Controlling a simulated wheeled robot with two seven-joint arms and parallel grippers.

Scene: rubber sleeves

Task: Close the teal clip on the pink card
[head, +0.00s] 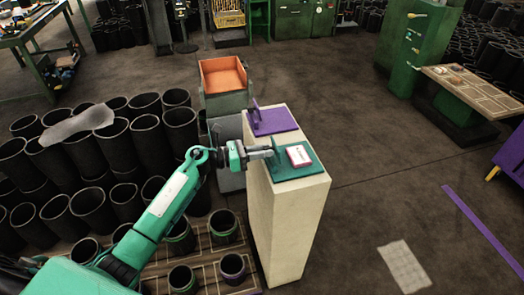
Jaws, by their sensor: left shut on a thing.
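The teal clip (311,169) lies as a flat teal plate on the near part of a pale pedestal top. The pink card (299,156), white-faced with a pink edge, lies on the plate. My left gripper (268,153) reaches in from the left at the plate's left side, just left of the card. It is shut on the teal clip's raised part, which the fingers mostly hide. How far the clip is closed cannot be told. My right gripper is not in view.
A purple clip (272,121) with an upright flap stands behind on the pale pedestal (290,225). An orange-topped bin (223,76) is behind it. Black sleeves (95,205) crowd the left. The floor to the right is mostly open, with a pale sheet (404,266).

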